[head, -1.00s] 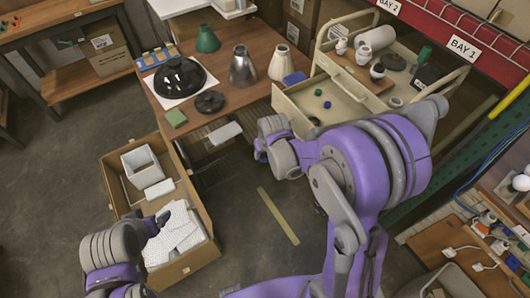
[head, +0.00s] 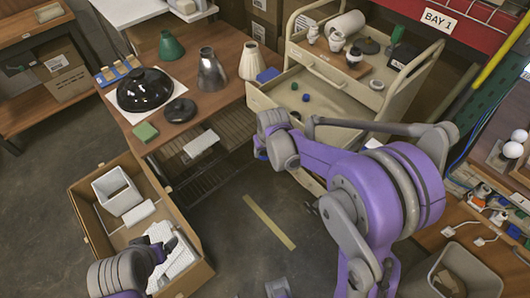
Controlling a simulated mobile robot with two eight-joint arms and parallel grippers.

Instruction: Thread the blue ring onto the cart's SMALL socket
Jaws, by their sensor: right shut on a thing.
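The cream cart (head: 420,70) stands at the upper right. White sockets of different sizes stand on its top around a wooden board (head: 330,62): one at the back (head: 312,36), one beside it (head: 336,41), and one near the right edge (head: 376,84). I cannot tell which is the small one. A small dark blue piece (head: 306,97) lies in the cart's open drawer. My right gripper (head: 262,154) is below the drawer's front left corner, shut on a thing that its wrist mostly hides. My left gripper (head: 165,248) is over the cardboard box; its jaws are unclear.
Green pieces (head: 294,86) lie in the open drawer (head: 268,97), which juts toward my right arm. The wooden table (head: 228,92) holds cones and a black dome (head: 145,90). A cardboard box (head: 88,215) sits lower left. Floor with a yellow strip (head: 268,222) is clear.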

